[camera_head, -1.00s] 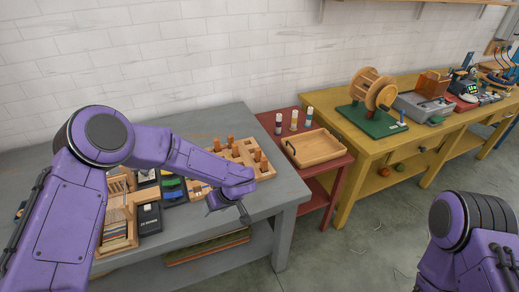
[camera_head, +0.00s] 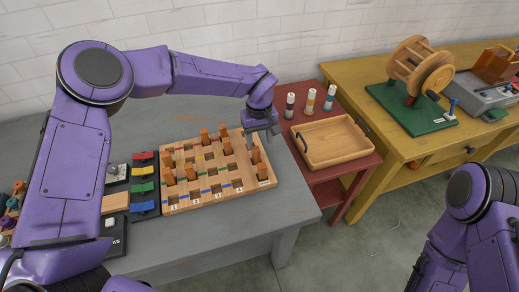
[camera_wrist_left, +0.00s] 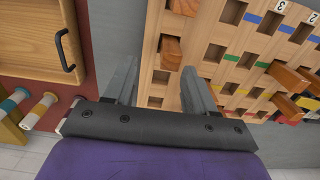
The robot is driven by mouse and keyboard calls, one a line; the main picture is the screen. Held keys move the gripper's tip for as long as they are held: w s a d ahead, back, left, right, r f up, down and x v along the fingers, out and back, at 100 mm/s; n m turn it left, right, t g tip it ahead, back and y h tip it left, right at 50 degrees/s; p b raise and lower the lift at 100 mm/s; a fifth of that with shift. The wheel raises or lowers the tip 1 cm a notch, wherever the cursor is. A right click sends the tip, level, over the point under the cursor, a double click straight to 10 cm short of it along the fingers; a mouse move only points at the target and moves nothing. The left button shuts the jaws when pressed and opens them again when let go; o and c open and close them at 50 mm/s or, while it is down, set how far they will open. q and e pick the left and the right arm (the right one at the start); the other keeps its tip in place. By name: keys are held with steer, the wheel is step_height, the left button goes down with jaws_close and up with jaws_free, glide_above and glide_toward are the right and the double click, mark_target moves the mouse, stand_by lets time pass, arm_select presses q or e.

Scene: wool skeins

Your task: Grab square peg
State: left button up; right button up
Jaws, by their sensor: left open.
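A wooden peg board (camera_head: 205,200) with a grid of square holes lies on the grey table. Several orange-brown square pegs stand in it, including a peg (camera_head: 256,155) near its right end and another peg (camera_head: 227,146) further left. My left gripper (camera_head: 263,143) is over the board's far right corner, pointing down, and partly hides what is beneath. In the left wrist view the open left gripper (camera_wrist_left: 160,78) has two grey fingers apart, with a peg (camera_wrist_left: 171,48) in the board just beyond the gap, not held. My right arm shows at the right edge; its gripper is out of view.
Coloured blocks (camera_head: 143,187) lie left of the board. A yellow bench beyond carries a wooden wheel device (camera_head: 418,66). Grey table is clear in front.

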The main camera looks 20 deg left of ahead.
mark_target(256, 149)
arm_select(q)
steer(key=shift+s+a+f+p, duration=0.25)
steer(key=shift+s+f+p, duration=0.4)
steer(key=shift+s+f, duration=0.45)
steer(key=f, duration=0.1)
steer(key=w+f, duration=0.1)
steer(key=f, duration=0.1)
steer(key=f+p, duration=0.1)
steer(key=shift+w+a+f, duration=0.15)
steer(key=shift+w+f, duration=0.15)
steer(key=shift+f, duration=0.1)
steer(key=shift+s+r, duration=0.15)
steer(key=shift+s, duration=0.15)
steer(key=shift+s+r, duration=0.1)
steer(key=c, duration=0.3)
jaws_close()
arm_select(e)
steer(key=r, duration=0.1)
steer(key=s+r, duration=0.1)
steer(key=shift+s+r, duration=0.3)
